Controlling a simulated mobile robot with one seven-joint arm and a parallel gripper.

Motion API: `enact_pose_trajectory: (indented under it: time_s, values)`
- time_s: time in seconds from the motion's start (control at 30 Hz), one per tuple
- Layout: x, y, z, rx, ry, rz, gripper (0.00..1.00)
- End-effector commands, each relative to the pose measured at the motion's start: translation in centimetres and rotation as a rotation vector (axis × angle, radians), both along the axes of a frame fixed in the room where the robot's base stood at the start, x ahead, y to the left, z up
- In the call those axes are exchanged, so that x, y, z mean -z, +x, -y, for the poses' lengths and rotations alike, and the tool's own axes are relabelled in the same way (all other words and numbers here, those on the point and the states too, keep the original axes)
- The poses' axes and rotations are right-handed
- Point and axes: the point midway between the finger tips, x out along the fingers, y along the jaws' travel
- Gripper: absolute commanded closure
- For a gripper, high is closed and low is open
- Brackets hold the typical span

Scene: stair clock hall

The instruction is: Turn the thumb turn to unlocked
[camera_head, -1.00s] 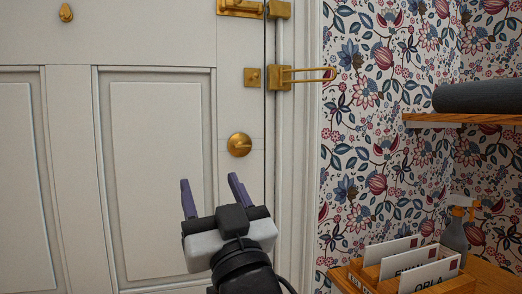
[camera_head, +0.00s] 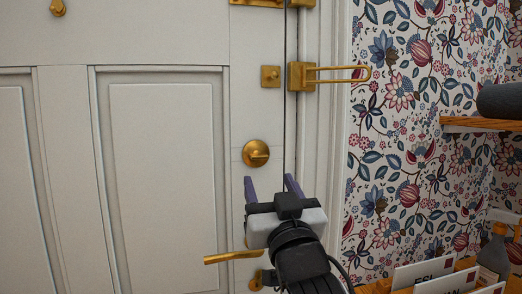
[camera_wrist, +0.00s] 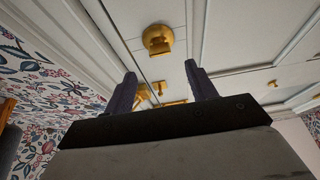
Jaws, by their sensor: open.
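The thumb turn (camera_head: 256,153) is a round brass plate with a small raised bar, near the right edge of the white panelled door (camera_head: 160,180). In the head view its bar lies roughly level. My gripper (camera_head: 270,182) is open and empty, with two purple fingers just below and slightly right of the thumb turn. How far the fingertips are from the door is hard to judge. In the wrist view a round brass fitting, apparently the thumb turn (camera_wrist: 157,38), shows above and between the fingertips (camera_wrist: 160,70), apart from them.
A brass lever handle (camera_head: 232,257) sits below, left of my wrist. A brass swing-bar guard (camera_head: 335,74) and a small square plate (camera_head: 270,76) are above. At the right are a wooden shelf (camera_head: 480,123) with a dark roll, a spray bottle (camera_head: 494,255) and cards (camera_head: 424,273).

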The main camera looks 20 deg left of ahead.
Motion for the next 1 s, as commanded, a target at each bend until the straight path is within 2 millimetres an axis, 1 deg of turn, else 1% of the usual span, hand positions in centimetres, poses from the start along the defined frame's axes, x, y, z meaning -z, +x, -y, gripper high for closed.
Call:
enact_pose_trajectory:
  time_s: [0.03, 0.2, 0.4, 0.6, 0.83, 1.0]
  values:
    - [-0.6, 0.9, -0.6, -0.001, -0.001, -0.002, 0.44]
    - [-1.9, 3.6, -2.5, -0.002, -0.002, -0.001, 0.44]
    - [-2.8, 5.6, -3.8, 0.000, 0.000, 0.000, 0.44]
    - [-3.1, 6.3, -4.3, 0.000, 0.001, 0.001, 0.44]
    - [-3.1, 6.3, -4.3, 0.000, 0.000, 0.001, 0.44]
    - [-3.1, 6.3, -4.2, 0.000, 0.000, 0.001, 0.66]
